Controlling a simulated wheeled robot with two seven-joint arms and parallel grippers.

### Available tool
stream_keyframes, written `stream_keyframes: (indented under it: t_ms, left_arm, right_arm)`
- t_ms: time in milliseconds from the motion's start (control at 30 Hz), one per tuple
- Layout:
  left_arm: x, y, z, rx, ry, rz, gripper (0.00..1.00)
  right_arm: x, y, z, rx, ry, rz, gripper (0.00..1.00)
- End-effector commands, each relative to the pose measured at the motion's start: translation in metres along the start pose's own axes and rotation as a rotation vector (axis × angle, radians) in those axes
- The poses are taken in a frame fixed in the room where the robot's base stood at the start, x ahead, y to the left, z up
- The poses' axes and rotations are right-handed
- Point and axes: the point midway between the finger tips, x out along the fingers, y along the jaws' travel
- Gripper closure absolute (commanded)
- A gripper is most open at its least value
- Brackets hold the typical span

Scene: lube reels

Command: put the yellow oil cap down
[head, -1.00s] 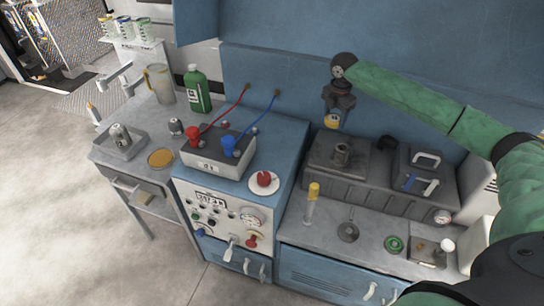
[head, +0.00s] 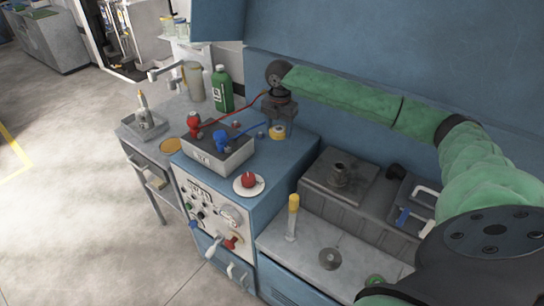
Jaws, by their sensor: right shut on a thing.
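The yellow oil cap (head: 277,132) is held at the lower end of my right gripper (head: 279,120), which points down and is shut on it. The dark tank's round filler neck (head: 341,174) stands uncovered to the right of and nearer than the gripper. My left gripper is not in view.
The grey box (head: 222,156) with red and blue connectors and cables stands left of the cap. A red knob on a white dish (head: 249,183) is nearer. A green bottle (head: 222,90) stands behind left. A yellow-topped tube (head: 292,218) stands on the lower bench.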

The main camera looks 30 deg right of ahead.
Motion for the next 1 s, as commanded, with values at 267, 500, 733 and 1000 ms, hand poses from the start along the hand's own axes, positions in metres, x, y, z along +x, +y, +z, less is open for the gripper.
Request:
stream_keyframes:
  t_ms: [267, 500, 733, 1000]
  left_arm:
    - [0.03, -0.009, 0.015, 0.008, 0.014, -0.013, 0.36]
    - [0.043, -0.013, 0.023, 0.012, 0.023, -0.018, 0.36]
    - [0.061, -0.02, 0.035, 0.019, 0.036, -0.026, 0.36]
    - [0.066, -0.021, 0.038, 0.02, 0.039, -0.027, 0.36]
  right_arm:
    - [0.043, 0.0, -0.002, -0.005, 0.003, -0.003, 0.66]
    - [0.062, 0.0, -0.002, -0.005, 0.002, -0.003, 0.66]
    - [0.087, 0.0, -0.001, -0.005, 0.001, -0.001, 0.66]
    - [0.094, 0.0, -0.001, -0.005, 0.001, -0.001, 0.66]
